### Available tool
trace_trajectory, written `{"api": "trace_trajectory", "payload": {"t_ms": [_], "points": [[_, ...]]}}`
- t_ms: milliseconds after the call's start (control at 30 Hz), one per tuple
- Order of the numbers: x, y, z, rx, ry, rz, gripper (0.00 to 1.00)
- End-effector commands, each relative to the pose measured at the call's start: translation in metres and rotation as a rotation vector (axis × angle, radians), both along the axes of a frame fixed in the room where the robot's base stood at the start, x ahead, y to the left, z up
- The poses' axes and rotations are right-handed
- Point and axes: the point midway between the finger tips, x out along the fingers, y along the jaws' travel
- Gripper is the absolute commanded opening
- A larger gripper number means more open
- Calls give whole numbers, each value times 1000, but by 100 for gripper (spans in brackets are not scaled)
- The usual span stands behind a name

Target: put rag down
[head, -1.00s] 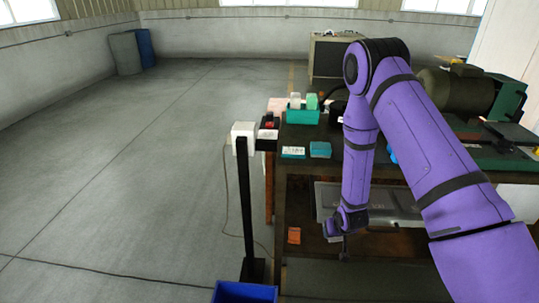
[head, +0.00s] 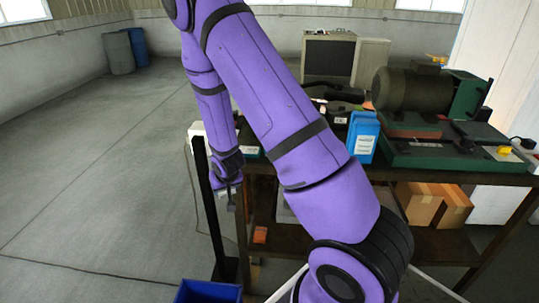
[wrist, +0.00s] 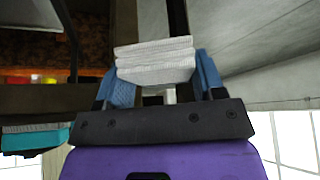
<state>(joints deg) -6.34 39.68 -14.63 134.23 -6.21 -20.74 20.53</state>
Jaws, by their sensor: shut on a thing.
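My gripper (head: 231,203) hangs pointing down at the left end of the workbench, beside the black post. In the wrist view its two blue fingertips (wrist: 166,82) are shut on a pale grey-white folded rag (wrist: 155,58), which shows as stacked layers between them. In the head view the rag is too small to make out clearly at the gripper. My arm hides part of the bench.
A black post (head: 209,210) stands left of the bench, with a blue bin (head: 208,291) near its foot. An orange block (head: 260,235) sits on the lower shelf. The bench carries a blue box (head: 363,136) and a motor machine (head: 412,91).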

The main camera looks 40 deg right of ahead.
Motion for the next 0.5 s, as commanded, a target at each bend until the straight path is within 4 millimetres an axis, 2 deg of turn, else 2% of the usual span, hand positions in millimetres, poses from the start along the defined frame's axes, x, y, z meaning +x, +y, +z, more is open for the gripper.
{"api": "trace_trajectory", "payload": {"t_ms": [33,200,300,500], "points": [[-1,-4,21,-1,-11,-37,25],[-14,-19,81,-4,-27,-197,25],[-23,-25,104,-7,-31,-274,25],[-40,-32,135,-14,-39,-386,25]]}}
